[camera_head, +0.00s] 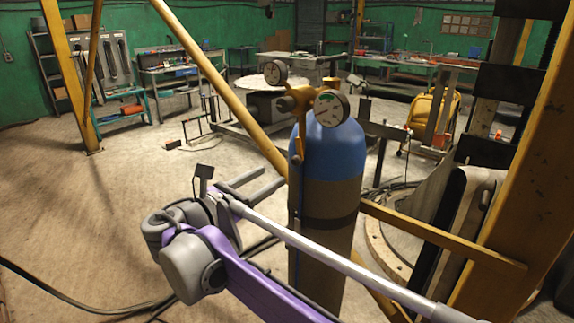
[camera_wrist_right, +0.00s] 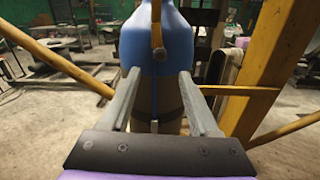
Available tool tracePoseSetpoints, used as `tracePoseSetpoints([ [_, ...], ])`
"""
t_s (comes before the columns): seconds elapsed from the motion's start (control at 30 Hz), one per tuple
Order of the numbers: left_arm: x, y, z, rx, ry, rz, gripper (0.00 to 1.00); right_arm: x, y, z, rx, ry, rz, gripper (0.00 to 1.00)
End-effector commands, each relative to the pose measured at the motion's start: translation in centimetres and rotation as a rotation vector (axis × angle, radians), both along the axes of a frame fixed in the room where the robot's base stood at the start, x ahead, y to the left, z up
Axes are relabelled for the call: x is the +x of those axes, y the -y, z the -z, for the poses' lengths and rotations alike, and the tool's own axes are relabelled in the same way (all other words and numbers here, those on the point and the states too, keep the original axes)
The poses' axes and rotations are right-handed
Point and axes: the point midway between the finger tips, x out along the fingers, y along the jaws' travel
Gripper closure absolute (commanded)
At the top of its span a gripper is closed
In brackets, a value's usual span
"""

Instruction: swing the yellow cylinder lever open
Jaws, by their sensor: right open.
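The gas cylinder (camera_head: 328,190) stands upright, blue on top and brown below, in the middle of the head view. Its yellow lever (camera_head: 299,135) hangs down from the valve along the cylinder's left side. In the right wrist view the lever (camera_wrist_right: 157,28) hangs in front of the blue shoulder, its rounded lower end just above the fingertips. My right gripper (camera_head: 273,178) is open and empty, left of the cylinder and lower than the lever. In the right wrist view its fingers (camera_wrist_right: 160,73) point at the cylinder, one to each side of the lever's line. My left gripper is out of view.
Two round gauges (camera_head: 330,107) sit on the valve. A yellow diagonal bar (camera_head: 225,90) passes behind the cylinder, and a thick yellow column (camera_head: 520,180) stands at the right. A dark strap (camera_head: 328,222) circles the cylinder. The floor (camera_head: 90,220) at left is mostly clear, with cables lying on it.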

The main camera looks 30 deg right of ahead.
Motion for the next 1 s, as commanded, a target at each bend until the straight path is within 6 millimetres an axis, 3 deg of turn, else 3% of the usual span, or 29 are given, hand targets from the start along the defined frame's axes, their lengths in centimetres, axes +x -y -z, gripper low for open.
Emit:
tracePoseSetpoints([
  [0.2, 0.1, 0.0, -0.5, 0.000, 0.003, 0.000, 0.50, 1.6, 4.1, -0.1, 0.001, 0.002, 0.005, 0.39],
  [0.4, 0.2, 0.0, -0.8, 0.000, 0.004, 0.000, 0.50, 2.8, 6.9, 0.0, 0.003, 0.002, 0.002, 0.39],
  [0.6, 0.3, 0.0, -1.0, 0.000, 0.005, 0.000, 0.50, 3.3, 8.1, 0.0, 0.004, 0.002, 0.000, 0.39],
  [0.87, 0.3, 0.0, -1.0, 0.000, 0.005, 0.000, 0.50, 3.4, 8.2, 0.0, 0.004, 0.002, -0.001, 0.39],
  [1.0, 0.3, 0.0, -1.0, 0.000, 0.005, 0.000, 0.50, 3.4, 8.2, 0.0, 0.004, 0.002, -0.001, 0.62],
])
